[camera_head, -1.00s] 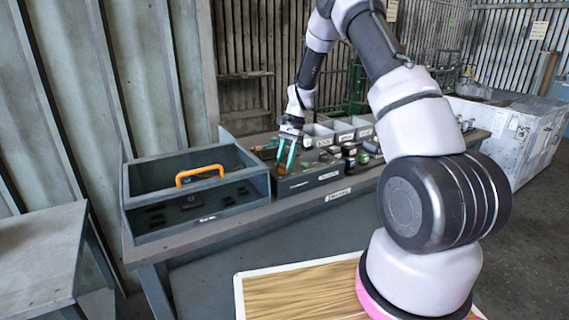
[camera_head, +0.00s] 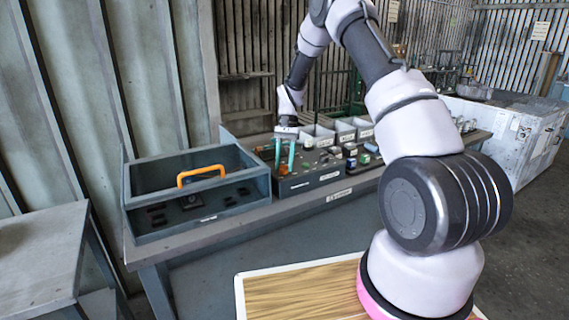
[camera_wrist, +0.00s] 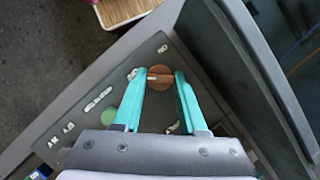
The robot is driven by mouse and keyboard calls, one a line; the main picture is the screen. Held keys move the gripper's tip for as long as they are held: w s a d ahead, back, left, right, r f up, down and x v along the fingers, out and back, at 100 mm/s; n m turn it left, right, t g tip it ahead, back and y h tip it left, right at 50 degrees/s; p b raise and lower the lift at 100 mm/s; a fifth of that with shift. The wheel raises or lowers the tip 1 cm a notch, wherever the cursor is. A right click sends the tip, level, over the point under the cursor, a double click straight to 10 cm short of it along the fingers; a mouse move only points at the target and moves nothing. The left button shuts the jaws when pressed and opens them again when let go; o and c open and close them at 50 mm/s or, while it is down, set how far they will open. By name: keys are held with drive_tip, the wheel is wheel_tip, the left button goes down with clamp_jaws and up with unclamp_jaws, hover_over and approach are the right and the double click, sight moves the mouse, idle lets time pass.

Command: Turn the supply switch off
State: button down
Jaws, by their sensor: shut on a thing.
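A round brown rotary switch (camera_wrist: 160,86) with a pale bar across it sits on the grey panel in the wrist view. Its label is too small to read, so I cannot confirm it is the supply switch. My gripper (camera_wrist: 157,74) has its teal fingertips on either side of the switch's bar and is shut on it. In the head view my gripper (camera_head: 284,160) points straight down at the left end of the dark control panel (camera_head: 312,180). There the switch is mostly hidden by the fingers.
Left of the panel on the same bench (camera_head: 235,220) stands an open grey box (camera_head: 205,225) with an orange handle (camera_head: 201,176). Grey labelled bins (camera_head: 325,137) stand behind the panel. Several knobs and small parts crowd the panel right of my gripper.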

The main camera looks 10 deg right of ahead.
drive_tip(key=shift+c, duration=2.3)
unclamp_jaws()
drive_tip(key=v, duration=1)
drive_tip(key=shift+r, duration=0.4)
drive_tip(key=shift+w, duration=0.1)
